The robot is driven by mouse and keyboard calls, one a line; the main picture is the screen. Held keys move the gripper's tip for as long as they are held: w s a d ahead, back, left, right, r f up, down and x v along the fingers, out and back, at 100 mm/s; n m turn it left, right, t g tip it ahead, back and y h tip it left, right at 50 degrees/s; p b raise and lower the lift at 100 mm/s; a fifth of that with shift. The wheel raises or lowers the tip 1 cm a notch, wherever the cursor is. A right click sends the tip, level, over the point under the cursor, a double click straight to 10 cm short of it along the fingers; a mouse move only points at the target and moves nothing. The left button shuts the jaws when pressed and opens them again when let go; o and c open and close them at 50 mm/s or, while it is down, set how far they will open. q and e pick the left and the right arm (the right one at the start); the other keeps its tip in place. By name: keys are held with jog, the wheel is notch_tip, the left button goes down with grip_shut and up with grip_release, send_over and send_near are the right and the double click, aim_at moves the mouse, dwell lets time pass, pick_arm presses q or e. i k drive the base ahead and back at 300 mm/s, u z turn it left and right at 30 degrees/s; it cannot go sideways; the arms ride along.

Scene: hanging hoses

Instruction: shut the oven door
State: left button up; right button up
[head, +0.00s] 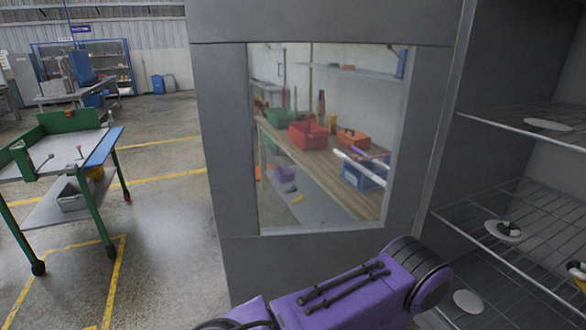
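The oven door (222,120) is a tall dark grey panel with a large glass window (290,190). It stands open in the middle of the head view, left of the oven's open interior (480,75). Wire racks (480,228) show inside the oven on the right. A purple link of my arm crosses the bottom of the view in front of the door's lower part.
On the racks are white discs (467,301) and small ring-shaped items (509,230). A green-framed wheeled cart (108,205) stands on the left, with open floor (170,250) between it and the door. A workbench with red bins (308,135) shows in the window.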

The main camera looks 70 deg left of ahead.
aim_at(273, 262)
jog(key=u, duration=3.7)
jog(key=i, duration=4)
jog(key=z, duration=4.75)
jog(key=i, duration=1.65)
jog(key=u, duration=0.05)
